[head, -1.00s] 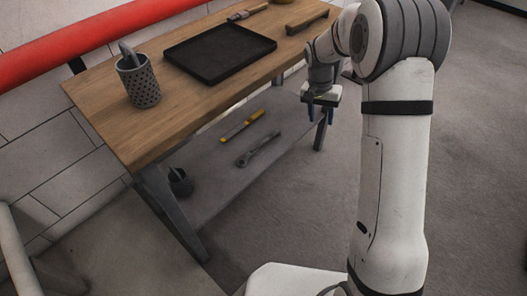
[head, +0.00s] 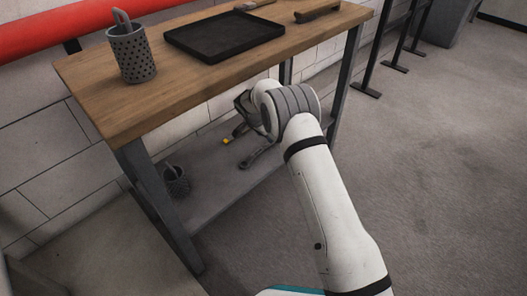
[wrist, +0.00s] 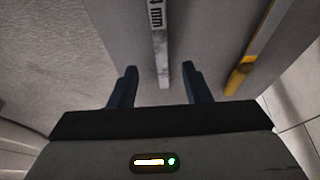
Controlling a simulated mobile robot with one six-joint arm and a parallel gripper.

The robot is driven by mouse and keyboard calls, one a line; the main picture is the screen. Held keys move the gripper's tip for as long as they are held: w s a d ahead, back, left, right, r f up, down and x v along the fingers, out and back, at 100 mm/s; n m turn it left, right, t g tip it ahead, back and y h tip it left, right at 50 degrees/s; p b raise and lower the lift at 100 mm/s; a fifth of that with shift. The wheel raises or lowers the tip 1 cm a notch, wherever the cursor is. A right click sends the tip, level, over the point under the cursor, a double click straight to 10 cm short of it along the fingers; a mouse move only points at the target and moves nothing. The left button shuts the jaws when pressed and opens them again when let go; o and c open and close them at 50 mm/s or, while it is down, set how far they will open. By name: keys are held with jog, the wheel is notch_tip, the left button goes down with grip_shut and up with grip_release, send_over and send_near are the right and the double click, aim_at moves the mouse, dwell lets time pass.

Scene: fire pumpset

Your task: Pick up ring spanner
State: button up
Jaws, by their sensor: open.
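The ring spanner (head: 256,155) is a grey metal tool lying on the lower shelf (head: 205,193) under the workbench. In the head view my arm covers part of it. My gripper (wrist: 159,72) is open, with one dark blue finger on each side of the shaft's line. No contact shows, and I cannot tell the height between fingers and shaft. In the head view my arm hides the fingers.
A yellow-handled tool (wrist: 248,55) lies beside the spanner, to the right in the wrist view. A dark container (head: 175,181) stands at the shelf's left end. The wooden benchtop (head: 190,80) above holds a black tray (head: 225,36) and a perforated cup (head: 131,54).

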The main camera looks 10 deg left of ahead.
aim_at(264, 150)
jog(key=shift+b+x, duration=0.3)
jog(key=shift+x, duration=0.9)
jog(key=b+x, duration=0.2)
jog(key=x, duration=0.1)
jog(key=b+x, duration=0.1)
jog(key=x, duration=0.1)
jog(key=shift+w+d+r, duration=0.1)
jog(key=shift+w+d, duration=0.1)
jog(key=shift+w, duration=0.1)
jog(key=shift+r, duration=0.1)
grip_shut()
